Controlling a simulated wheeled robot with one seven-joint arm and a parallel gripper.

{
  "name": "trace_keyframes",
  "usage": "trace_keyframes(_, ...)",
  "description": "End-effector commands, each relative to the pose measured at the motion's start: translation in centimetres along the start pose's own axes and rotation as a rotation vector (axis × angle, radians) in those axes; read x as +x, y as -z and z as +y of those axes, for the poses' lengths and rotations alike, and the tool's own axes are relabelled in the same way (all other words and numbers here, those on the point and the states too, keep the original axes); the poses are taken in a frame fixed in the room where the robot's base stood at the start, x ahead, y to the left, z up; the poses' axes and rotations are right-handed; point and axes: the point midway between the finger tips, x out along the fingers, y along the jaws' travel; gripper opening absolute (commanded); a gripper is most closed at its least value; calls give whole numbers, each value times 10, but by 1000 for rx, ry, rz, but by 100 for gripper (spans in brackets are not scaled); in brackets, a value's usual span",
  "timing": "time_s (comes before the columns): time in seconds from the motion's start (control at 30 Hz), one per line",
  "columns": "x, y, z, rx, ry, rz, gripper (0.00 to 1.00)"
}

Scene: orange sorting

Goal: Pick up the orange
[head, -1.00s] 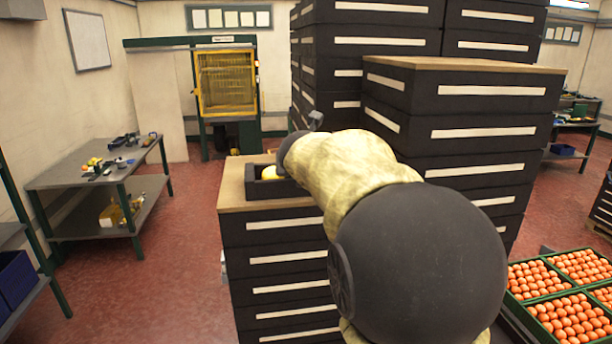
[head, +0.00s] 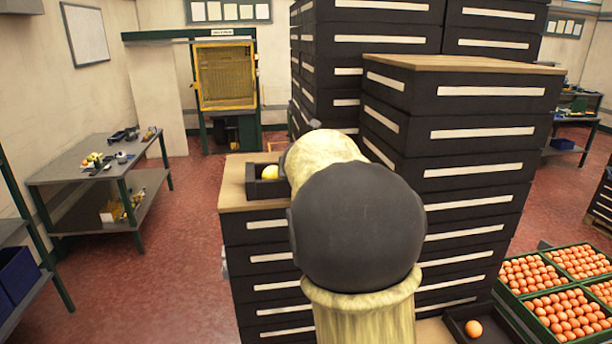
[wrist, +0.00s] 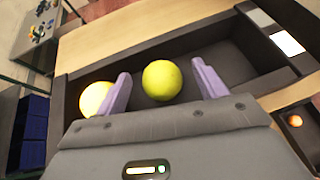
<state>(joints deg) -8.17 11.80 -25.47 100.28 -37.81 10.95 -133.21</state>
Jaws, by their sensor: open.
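An orange (head: 473,328) lies in a low dark tray at the lower right of the head view. A small orange ball (wrist: 295,121) also shows at the right edge of the wrist view. My gripper (wrist: 161,70) is open over a dark tray (wrist: 226,52). A yellow-green round fruit (wrist: 162,80) sits between its two lilac fingers, with gaps on both sides. A brighter yellow fruit (wrist: 95,98) lies outside the left finger, partly covered by it. The head view shows one yellow fruit (head: 269,172) in this tray; my arm hides the gripper there.
The fruit tray stands on a wooden-topped drawer cabinet (head: 233,188). A taller cabinet (head: 470,63) rises to the right of my arm. Green crates of orange-coloured round items (head: 570,318) stand at the lower right. The red floor at left is open, with a bench (head: 70,172) beyond.

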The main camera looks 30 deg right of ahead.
Motion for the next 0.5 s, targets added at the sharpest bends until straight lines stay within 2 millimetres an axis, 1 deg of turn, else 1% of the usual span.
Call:
trace_keyframes(0.1, 0, 0, 0, 0, 0, 1, 71)
trace_keyframes(0.17, 0, 0, 0, 0, 0, 1, 61)
trace_keyframes(0.2, 0, 0, 0, 0, 0, 1, 53)
trace_keyframes(0.37, 0, 0, 0, 0, 0, 1, 22)
trace_keyframes(0.4, 0, 0, 0, 0, 0, 1, 14)
trace_keyframes(0.43, 0, 0, 0, 0, 0, 0, 11)
trace_keyframes(0.5, 0, 0, 0, 0, 0, 0, 11)
